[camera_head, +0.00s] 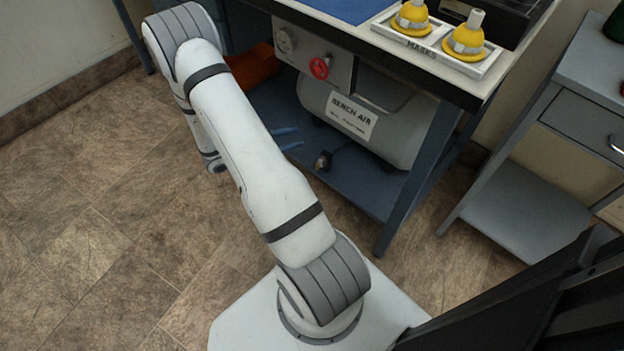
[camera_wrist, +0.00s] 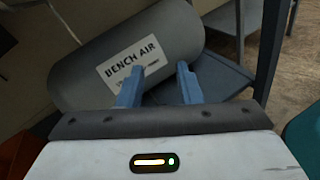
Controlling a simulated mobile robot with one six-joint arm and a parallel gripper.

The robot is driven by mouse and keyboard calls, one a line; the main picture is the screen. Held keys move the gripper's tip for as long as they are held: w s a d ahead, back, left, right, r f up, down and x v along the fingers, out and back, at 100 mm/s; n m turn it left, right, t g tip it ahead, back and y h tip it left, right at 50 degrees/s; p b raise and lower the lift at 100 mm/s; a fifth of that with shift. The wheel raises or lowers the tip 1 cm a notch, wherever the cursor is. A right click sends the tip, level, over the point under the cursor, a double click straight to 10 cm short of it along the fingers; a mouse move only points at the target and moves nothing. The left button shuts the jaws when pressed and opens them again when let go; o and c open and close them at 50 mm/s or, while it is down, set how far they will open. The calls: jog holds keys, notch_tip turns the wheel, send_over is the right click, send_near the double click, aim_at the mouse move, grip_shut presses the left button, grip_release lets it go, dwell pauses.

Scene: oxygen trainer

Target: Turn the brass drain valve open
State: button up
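A small brass-coloured fitting with a dark part (camera_head: 322,161), which looks like the drain valve, sits low beneath the grey BENCH AIR tank (camera_head: 399,137). Its handle position is too small to tell. The tank also shows in the wrist view (camera_wrist: 78,78). My gripper (camera_head: 298,137) is to the left of the fitting and apart from it, partly behind my arm. In the wrist view my gripper's two blue fingers (camera_wrist: 158,84) are spread with nothing between them, in front of the tank label. The valve cannot be made out in the wrist view.
The bench's blue lower shelf (camera_head: 362,188) lies beneath the tank. A panel with a red knob (camera_head: 319,67) and a gauge (camera_head: 285,41) hangs above. A bench leg (camera_head: 405,205) stands right of the fitting. An orange object (camera_head: 251,68) is at left. A grey cart (camera_head: 520,205) stands at right.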

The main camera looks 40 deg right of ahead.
aim_at(316, 167)
notch_tip(316, 167, down, 25)
jog(key=d+n+t+h+b, duration=0.2)
jog(key=n+t+h+b, duration=0.1)
jog(key=n+t+b, duration=0.4)
jog(key=shift+n+g, duration=0.3)
jog(key=shift+g, duration=0.1)
jog(key=d+b, duration=0.1)
jog(key=d, duration=0.1)
jog(key=d+b, duration=0.1)
jog(key=d, duration=0.1)
jog(key=w+d+b, duration=0.1)
jog(key=d, duration=0.1)
jog(key=shift+w+d+f, duration=0.1)
jog(key=shift+f, duration=0.2)
jog(key=shift+w+d+r+b, duration=0.15)
jog(key=shift+d+b, duration=0.15)
jog(key=shift+d, duration=0.4)
jog(key=shift+c, duration=0.4)
grip_shut()
